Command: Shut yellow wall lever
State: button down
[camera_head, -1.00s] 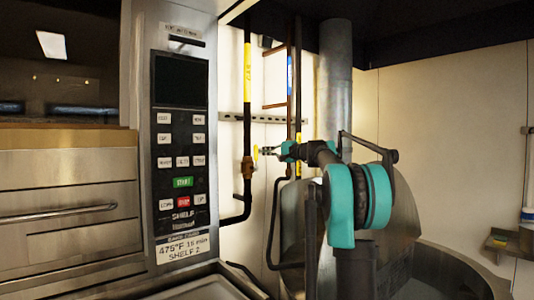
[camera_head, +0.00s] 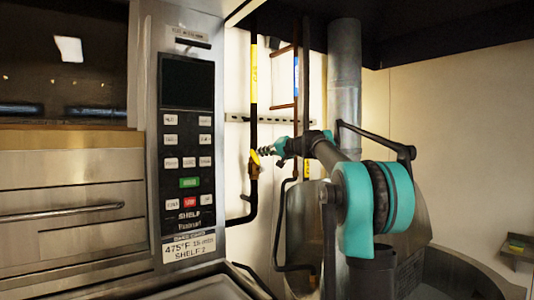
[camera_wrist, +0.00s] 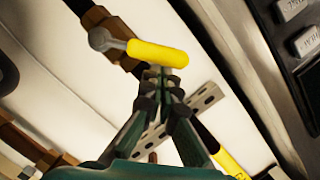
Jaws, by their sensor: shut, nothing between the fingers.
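The yellow lever (camera_head: 255,156) sits on a brass valve (camera_head: 252,172) on the dark vertical pipe on the back wall. In the wrist view the lever (camera_wrist: 160,53) extends from a silver bolt at an angle to the pipe, and the brass valve body (camera_wrist: 105,27) is behind it. My gripper (camera_head: 267,150) is at the lever's right side in the head view. In the wrist view its shut, empty fingertips (camera_wrist: 157,74) are right at the lever's edge, near its free end. I cannot tell whether they touch it.
The oven control panel (camera_head: 188,130) stands close on the left. A perforated metal rail (camera_head: 238,118) runs behind the pipes. A second pipe with a yellow band (camera_head: 306,168) and a thick grey duct (camera_head: 344,80) are to the right. A large metal kettle (camera_head: 413,225) is below my arm.

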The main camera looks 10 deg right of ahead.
aim_at(254, 157)
jog(key=shift+s+a+f+n+h, duration=0.2)
jog(key=shift+s+a+n, duration=0.1)
jog(key=shift+a+n, duration=0.25)
jog(key=shift+s+a+f+n+h, duration=0.25)
jog(key=shift+a+n, duration=0.1)
jog(key=shift+n, duration=0.3)
jog(key=shift+s+a+f+n+h, duration=0.25)
jog(key=shift+a+n, duration=0.1)
jog(key=shift+n, duration=0.2)
jog(key=shift+s+a+f+n+h, duration=0.15)
jog(key=shift+a+f+n+h, duration=0.15)
jog(key=shift+n, duration=0.25)
jog(key=shift+s+a+f+n+t+h, duration=0.25)
jog(key=shift+a+f+n+h, duration=0.15)
jog(key=shift+f+n, duration=0.5)
jog(key=shift+s+a+f+n+t+h, duration=0.25)
jog(key=shift+a+f+n, duration=0.3)
jog(key=shift+n, duration=0.65)
jog(key=shift+f, duration=0.1)
